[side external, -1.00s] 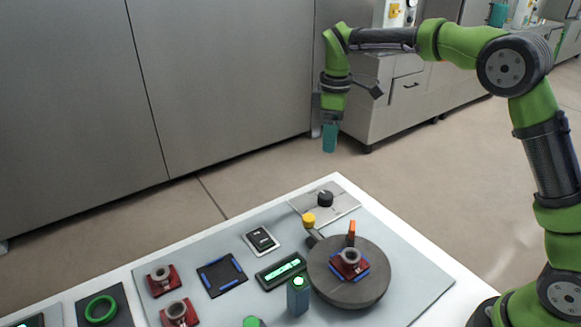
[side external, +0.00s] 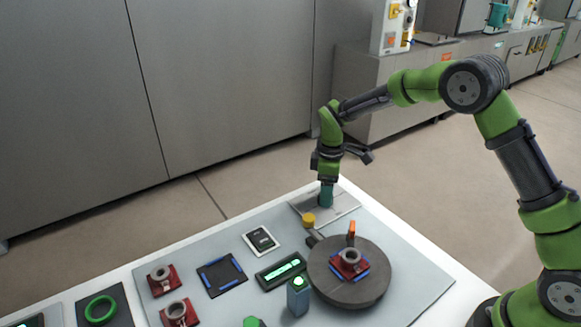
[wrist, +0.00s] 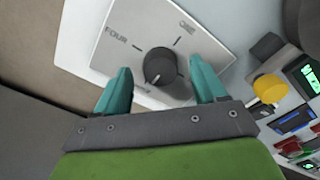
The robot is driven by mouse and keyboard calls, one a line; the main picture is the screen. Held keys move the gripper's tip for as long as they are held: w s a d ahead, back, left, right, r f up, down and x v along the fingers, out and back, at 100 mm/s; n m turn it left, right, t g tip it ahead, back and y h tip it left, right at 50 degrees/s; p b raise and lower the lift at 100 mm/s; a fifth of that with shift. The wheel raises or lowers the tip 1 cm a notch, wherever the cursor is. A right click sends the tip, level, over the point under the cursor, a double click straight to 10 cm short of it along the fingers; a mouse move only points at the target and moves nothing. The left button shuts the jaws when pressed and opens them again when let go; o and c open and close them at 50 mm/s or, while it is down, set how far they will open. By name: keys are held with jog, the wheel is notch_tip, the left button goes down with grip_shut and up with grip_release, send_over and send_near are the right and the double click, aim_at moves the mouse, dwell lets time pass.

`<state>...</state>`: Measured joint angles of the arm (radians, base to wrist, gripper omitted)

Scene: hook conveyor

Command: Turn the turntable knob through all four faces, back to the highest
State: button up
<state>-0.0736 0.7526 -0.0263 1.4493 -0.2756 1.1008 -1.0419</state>
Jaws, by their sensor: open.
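In the side view my gripper (side external: 326,195) is down at the plate and hides the knob. The dark round turntable (side external: 375,290) carries a red block with a grey ring (side external: 350,258) and an orange upright marker (side external: 351,229).
A yellow-topped post (side external: 309,219) stands between plate and turntable. A lit green display (side external: 281,271), a small teal post (side external: 298,300), a black switch (side external: 261,239), a blue-edged dark pad (side external: 221,276) and red blocks (side external: 163,280) lie on the board. Board space right of the turntable is clear.

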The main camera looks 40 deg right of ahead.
jog(key=shift+f, duration=0.55)
jog(key=c, duration=1.1)
jog(key=shift+o, duration=0.2)
